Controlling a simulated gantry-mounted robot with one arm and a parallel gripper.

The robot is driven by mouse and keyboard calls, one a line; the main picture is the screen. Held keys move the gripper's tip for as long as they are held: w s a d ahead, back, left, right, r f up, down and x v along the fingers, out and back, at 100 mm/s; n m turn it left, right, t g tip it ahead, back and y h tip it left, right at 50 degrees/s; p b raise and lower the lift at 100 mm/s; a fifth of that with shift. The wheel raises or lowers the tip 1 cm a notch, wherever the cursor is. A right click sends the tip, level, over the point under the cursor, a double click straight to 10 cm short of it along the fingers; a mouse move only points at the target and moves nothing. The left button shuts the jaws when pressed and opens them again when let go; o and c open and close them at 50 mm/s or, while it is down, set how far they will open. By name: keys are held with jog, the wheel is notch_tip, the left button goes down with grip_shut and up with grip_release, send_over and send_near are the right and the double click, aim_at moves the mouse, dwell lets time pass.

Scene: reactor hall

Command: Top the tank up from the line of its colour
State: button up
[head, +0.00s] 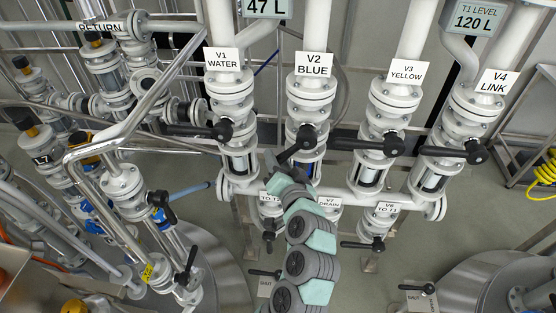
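Labelled valves stand on white vertical pipes: V1 WATER (227,82), V2 BLUE (309,86), V3 YELLOW (394,100) and V4 LINK (478,106). The black levers of V1 (190,129), V3 (360,144) and V4 (443,151) lie across their pipes. The V2 lever (293,150) slants down-left, its end close to my gripper (273,163). My gripper is small and partly hidden among the pipes; I cannot tell whether it touches the lever or is open. Below are V6 TO T1 (386,208) and V7 DRAIN (329,202). The T1 LEVEL display (475,18) reads 120 L.
Dense pipework, including a RETURN line (100,27), fills the left. Round metal tank tops show at lower left (226,285) and lower right (470,275).

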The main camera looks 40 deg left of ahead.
jog(key=shift+o, duration=0.2)
jog(key=p+v, duration=0.1)
jog(key=v, duration=0.9)
jog(key=shift+s+d, duration=0.25)
jog(key=shift+d, duration=0.1)
dwell(6.4)
